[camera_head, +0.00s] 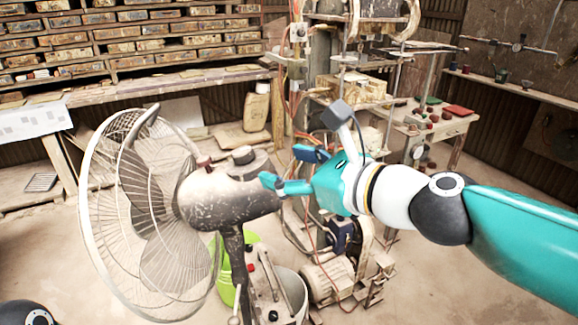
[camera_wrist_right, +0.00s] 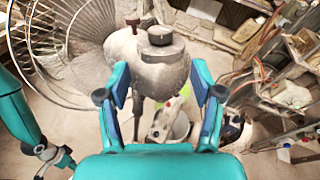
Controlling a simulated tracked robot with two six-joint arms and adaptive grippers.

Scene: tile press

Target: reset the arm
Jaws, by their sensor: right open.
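My right gripper (camera_head: 281,167) reaches in from the right in the head view, beside the worn motor housing of a large standing fan (camera_head: 225,195). Its teal fingers are open. In the right wrist view the open fingers (camera_wrist_right: 160,80) stand to either side of the fan's housing (camera_wrist_right: 161,70) as seen from the camera. I see nothing held between them; whether they touch the housing cannot be told. A teal arm, apparently my left, shows at the left of the wrist view; the state of its end (camera_wrist_right: 55,155) is unclear. Only a dark joint of mine shows at the head view's lower left.
The fan's wire cage (camera_head: 100,215) fills the left front. A green bucket (camera_head: 228,290) and a motor (camera_head: 328,280) stand on the floor. A tall press frame is behind the gripper. A side table (camera_head: 440,128) with small pieces stands right; shelves of tiles (camera_head: 130,32) line the back.

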